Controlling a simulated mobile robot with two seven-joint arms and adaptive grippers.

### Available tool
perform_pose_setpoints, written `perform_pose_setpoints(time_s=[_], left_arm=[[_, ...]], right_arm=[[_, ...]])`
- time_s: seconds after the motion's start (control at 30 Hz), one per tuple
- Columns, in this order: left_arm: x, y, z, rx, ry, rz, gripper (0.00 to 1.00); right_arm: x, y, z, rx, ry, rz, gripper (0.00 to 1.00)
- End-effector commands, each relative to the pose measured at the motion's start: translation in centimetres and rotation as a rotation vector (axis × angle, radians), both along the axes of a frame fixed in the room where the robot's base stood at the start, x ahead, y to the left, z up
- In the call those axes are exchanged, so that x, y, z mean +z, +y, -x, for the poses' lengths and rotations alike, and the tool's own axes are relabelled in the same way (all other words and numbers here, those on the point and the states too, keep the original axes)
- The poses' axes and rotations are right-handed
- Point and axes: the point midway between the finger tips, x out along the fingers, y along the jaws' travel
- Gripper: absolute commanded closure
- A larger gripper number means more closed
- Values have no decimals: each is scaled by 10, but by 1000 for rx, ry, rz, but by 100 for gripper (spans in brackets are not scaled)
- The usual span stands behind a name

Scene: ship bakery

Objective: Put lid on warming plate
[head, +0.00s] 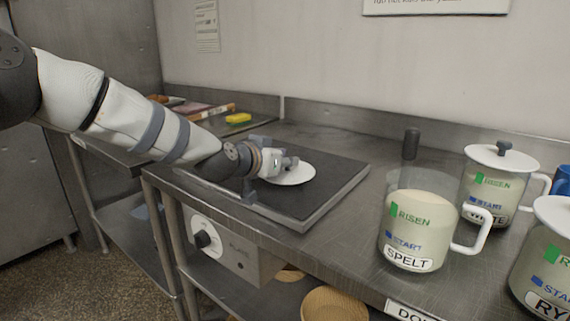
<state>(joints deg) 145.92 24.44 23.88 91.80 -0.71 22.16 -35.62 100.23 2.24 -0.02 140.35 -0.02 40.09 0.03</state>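The warming plate (328,191) is a dark, flat slab with a grey edge on the steel counter. A round white lid (298,174) shows over it, beside my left gripper (286,162). The lid looks flat on or just above the plate; I cannot tell if it touches. My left gripper is low over the plate. Its fingers overlap the lid's left side and hide the middle, so I cannot tell whether they grip the knob. The SPELT jar (408,225) is open, with pale dough inside. My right gripper is not in view.
The WHITE jar (490,186) has a white lid with a grey knob. The RYE jar (547,262) is cut off at the right edge. A dark upright cylinder (411,144) stands behind the SPELT jar. A control box with a knob (203,239) hangs below the counter.

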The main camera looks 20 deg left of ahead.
Motion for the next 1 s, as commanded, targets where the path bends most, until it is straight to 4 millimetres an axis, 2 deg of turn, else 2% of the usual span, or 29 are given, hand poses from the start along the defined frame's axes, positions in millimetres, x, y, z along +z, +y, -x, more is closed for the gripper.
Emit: perform_pose_setpoints(time_s=[0.03, 0.37, 0.4, 0.47, 0.73, 0.83, 1.0], left_arm=[[-7, 0, 0, 1, 0, 1, 100], [-8, 0, 0, 0, -3, 0, 100], [-8, 0, 0, 0, -3, 0, 72], [-7, 0, 0, 1, -3, -1, 58], [-7, 0, 0, 1, -4, 0, 58], [-1, 0, 1, 1, -6, 0, 58], [18, 7, 32, 0, -14, 1, 58]], right_arm=[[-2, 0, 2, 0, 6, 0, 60], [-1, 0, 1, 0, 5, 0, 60], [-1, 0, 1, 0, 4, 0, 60], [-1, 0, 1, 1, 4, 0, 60], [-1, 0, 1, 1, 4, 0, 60], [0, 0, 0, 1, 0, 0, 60], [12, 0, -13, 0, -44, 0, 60]])
